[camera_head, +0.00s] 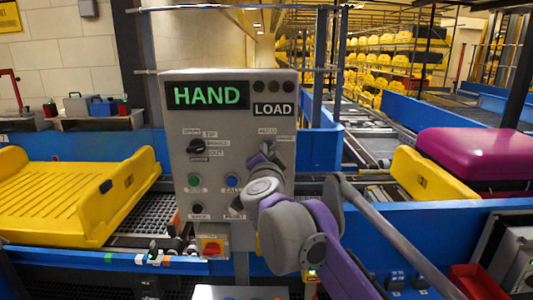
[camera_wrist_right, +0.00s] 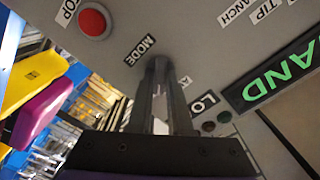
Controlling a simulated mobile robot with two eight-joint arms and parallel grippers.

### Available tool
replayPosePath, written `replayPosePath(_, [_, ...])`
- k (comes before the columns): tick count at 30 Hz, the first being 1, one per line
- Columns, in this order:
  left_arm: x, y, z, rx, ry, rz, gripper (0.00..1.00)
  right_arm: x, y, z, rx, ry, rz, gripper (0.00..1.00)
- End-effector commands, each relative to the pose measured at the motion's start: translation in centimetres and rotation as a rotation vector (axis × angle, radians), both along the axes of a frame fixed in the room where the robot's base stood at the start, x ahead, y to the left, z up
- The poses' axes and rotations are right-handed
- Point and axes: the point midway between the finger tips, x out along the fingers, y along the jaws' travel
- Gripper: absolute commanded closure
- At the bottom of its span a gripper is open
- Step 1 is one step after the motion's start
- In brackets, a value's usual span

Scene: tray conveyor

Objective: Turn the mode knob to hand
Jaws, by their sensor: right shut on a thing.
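The grey control panel (camera_head: 178,112) stands upright in front of me. Its large display (camera_head: 208,95) reads HAND in green, and a smaller sign (camera_head: 273,110) reads LOAD. My right gripper (camera_head: 267,153) is at the panel's right side, shut on the mode knob. The wrist view shows the right gripper's fingertips (camera_wrist_right: 160,66) close together against the panel, beside the MODE label (camera_wrist_right: 139,50). The fingers hide the knob, so its pointer direction cannot be read. My left gripper is not in view.
Another black knob (camera_head: 197,146) is on the panel's left, above green (camera_head: 194,181) and blue (camera_head: 232,181) buttons. A red switch (camera_head: 211,247) sits below. A yellow tray (camera_head: 45,205) lies left; a purple suitcase (camera_head: 475,155) rests in a yellow tray (camera_head: 428,182) at right.

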Motion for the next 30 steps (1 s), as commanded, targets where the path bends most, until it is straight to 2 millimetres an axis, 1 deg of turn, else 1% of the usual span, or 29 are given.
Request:
replayPosePath(3, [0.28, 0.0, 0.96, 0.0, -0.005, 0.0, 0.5, -0.01, 0.02, 0.26, 0.094, 0.0, 0.0, 1.0])
replayPosePath(7, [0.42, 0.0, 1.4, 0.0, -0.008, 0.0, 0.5, -0.02, 0.04, 0.2, 0.176, 0.0, 0.0, 1.0])
replayPosePath(16, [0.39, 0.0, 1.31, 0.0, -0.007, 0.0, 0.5, -0.02, 0.04, 0.03, 0.192, 0.001, 0.0, 1.0])
replayPosePath(17, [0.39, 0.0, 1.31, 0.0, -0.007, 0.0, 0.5, -0.02, 0.03, 0.02, 0.192, 0.001, -0.001, 0.79])
replayPosePath(21, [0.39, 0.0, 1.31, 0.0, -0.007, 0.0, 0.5, -0.02, 0.04, 0.03, 0.191, 0.0, 0.0, 0.54])
replayPosePath(22, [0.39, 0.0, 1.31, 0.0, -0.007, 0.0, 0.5, -0.02, 0.04, 0.03, 0.191, 0.0, 0.0, 0.53])
replayPosePath(30, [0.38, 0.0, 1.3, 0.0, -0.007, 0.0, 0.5, -0.1, 0.04, 0.03, 0.19, 0.001, 0.001, 0.53])
